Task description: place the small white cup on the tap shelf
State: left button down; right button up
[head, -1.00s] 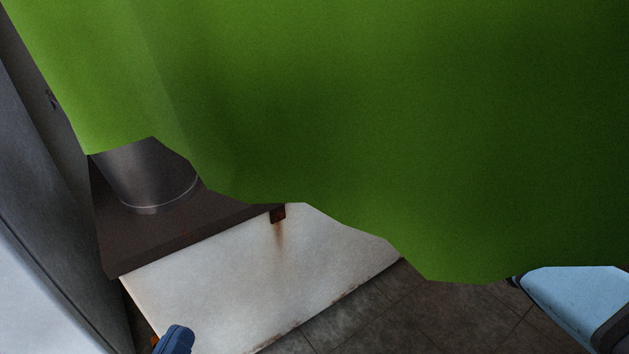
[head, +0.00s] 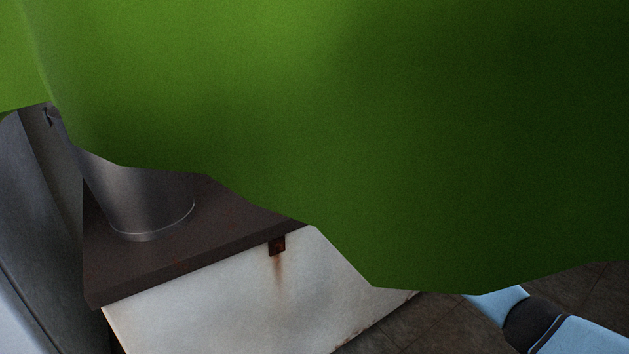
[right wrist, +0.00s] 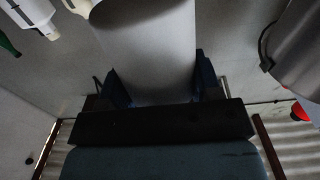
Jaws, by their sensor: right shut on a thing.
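In the right wrist view, my right gripper (right wrist: 160,80) is shut on a smooth pale cup (right wrist: 150,42), with a dark blue finger on either side of it. My left gripper is not in view. I cannot pick out the tap shelf for certain in either view.
A large green surface (head: 330,130) close to the head camera hides most of that view. A grey metal cylinder (head: 145,205) stands on a dark brown top (head: 170,255) above a rust-stained white panel (head: 230,310). White bottles (right wrist: 38,15) show in the wrist view.

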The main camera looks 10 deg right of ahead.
notch_tip(320, 180, down, 6)
jog(key=shift+r+b, duration=0.25)
jog(key=shift+b, duration=0.9)
jog(key=shift+f, duration=0.1)
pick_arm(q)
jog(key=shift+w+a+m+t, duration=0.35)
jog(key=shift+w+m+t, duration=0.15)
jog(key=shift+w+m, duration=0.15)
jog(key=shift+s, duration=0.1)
pick_arm(e)
jog(key=o, duration=0.9)
jog(key=shift+c, duration=0.2)
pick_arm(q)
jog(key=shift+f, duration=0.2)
pick_arm(e)
jog(key=shift+o, duration=0.3)
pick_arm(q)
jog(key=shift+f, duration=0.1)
